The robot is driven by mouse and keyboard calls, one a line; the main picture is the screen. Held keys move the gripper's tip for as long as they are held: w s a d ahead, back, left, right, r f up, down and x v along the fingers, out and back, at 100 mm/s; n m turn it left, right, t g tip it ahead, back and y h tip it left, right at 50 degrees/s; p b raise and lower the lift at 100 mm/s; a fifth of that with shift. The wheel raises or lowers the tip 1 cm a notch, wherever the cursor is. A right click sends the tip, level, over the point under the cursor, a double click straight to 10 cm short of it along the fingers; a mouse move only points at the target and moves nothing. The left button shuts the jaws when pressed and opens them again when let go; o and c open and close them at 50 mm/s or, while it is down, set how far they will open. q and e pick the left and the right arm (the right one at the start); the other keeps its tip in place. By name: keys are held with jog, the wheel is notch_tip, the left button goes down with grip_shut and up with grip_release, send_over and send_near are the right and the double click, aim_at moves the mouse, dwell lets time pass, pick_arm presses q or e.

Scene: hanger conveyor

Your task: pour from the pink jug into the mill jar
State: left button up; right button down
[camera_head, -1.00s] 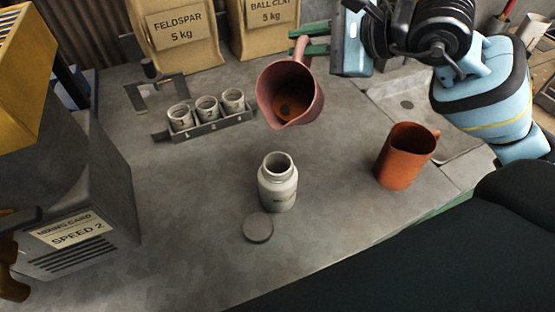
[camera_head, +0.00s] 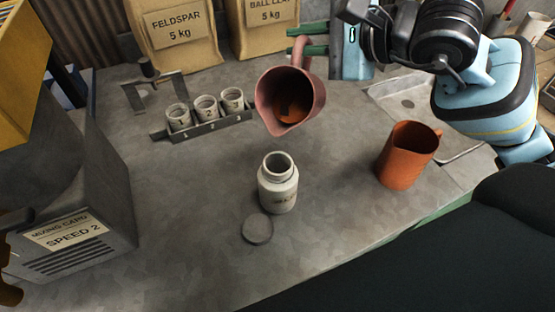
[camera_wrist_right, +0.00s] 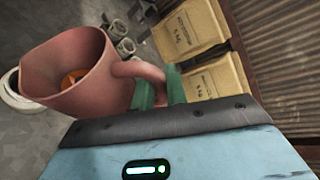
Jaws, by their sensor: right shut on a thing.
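The pink jug (camera_head: 290,98) is held in the air by its handle, tilted with its spout toward the front; brown-orange contents show inside. My right gripper (camera_head: 308,42) is shut on the handle. The right wrist view shows the pink jug (camera_wrist_right: 75,72) and the green fingers of my right gripper (camera_wrist_right: 158,88) at its handle. The mill jar (camera_head: 278,185), white and open, stands upright on the table below and in front of the spout, apart from it. In the right wrist view, the jug partly hides a white round rim at the left. My left gripper is not in view.
A grey lid (camera_head: 257,229) lies by the jar. An orange jug (camera_head: 408,154) stands to the right. A rack (camera_head: 205,126) with three numbered cups is behind left, and a grey mixing machine (camera_head: 75,215) stands at the left. Feldspar (camera_head: 175,35) and ball clay (camera_head: 265,25) bags stand at the back.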

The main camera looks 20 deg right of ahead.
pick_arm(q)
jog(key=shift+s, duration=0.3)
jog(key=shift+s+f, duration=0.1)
pick_arm(e)
jog(key=shift+s+a, duration=0.1)
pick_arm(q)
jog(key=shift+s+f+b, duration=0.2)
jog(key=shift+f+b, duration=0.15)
pick_arm(e)
jog(key=shift+s+a+n+t, duration=0.2)
jog(key=shift+n+t, duration=0.2)
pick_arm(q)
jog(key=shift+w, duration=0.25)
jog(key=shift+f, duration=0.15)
pick_arm(e)
jog(key=shift+s+a, duration=0.1)
jog(key=shift+s, duration=0.05)
pick_arm(q)
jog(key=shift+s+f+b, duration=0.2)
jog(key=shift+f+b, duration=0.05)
jog(key=shift+b, duration=0.1)
pick_arm(e)
jog(key=shift+s+a+n+h, duration=0.2)
jog(key=shift+n+h, duration=0.1)
jog(key=shift+n, duration=0.1)
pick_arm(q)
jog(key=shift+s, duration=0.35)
pick_arm(e)
jog(key=shift+t, duration=0.3)
